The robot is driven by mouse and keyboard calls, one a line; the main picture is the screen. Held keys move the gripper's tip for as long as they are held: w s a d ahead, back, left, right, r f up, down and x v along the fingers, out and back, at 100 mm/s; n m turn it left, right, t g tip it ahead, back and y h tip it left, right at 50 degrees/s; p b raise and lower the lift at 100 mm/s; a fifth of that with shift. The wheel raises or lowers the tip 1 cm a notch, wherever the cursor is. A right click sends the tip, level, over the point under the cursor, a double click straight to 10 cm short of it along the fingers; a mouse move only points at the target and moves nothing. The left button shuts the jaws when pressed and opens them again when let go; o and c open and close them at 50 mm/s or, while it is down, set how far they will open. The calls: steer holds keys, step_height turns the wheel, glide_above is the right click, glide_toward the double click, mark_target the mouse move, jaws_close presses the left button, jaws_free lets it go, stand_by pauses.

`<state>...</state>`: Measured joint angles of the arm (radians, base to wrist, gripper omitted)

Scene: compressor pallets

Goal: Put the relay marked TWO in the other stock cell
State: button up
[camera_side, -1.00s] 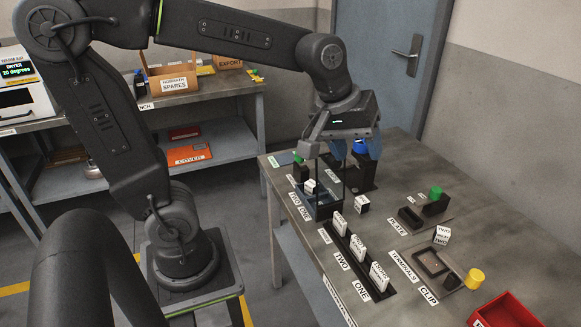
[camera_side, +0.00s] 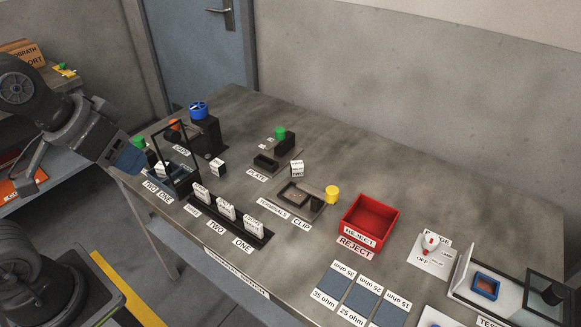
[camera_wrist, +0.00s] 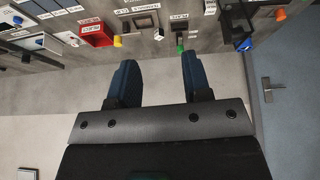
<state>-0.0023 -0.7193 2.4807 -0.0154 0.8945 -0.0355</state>
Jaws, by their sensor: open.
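My gripper (camera_side: 128,157) is at the left edge of the bench, beside the blue two-cell tray. In the wrist view, its two dark fingers (camera_wrist: 160,78) stand apart with nothing between them. The blue tray (camera_side: 184,187) has labels TWO and ONE in front, and a dark upright frame stands at it. A small white block (camera_side: 162,169) sits in the tray's left part. Another white block (camera_side: 219,168) stands on the bench right of the frame, and a third (camera_side: 297,169) is near the terminals station. Their markings are too small to read surely, so I cannot tell which is relay TWO.
A black rack (camera_side: 268,236) holds upright white labelled pieces in front. A blue-knobbed dark unit (camera_side: 206,135) stands behind the tray. A red reject bin (camera_side: 392,213) and a switch plate (camera_side: 432,262) are to the right. The bench's back right is clear.

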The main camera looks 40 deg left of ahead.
steer(key=w+d+n+g+h, duration=0.1)
steer(key=w+n+h, duration=0.1)
steer(key=w+n, duration=0.75)
steer(key=n+h, duration=0.2)
steer(key=n, duration=1.5)
glide_above(296, 164)
steer(key=s+a, duration=0.5)
step_height(296, 164, down, 17)
steer(key=x, duration=0.8)
steer(key=shift+a+f, duration=0.15)
steer(key=shift+d+x, duration=0.2)
steer(key=shift+x, duration=1.3)
steer(key=shift+d+x, duration=0.2)
steer(key=shift+x, duration=1.25)
steer(key=c, duration=0.8)
steer(key=shift+o, duration=0.2)
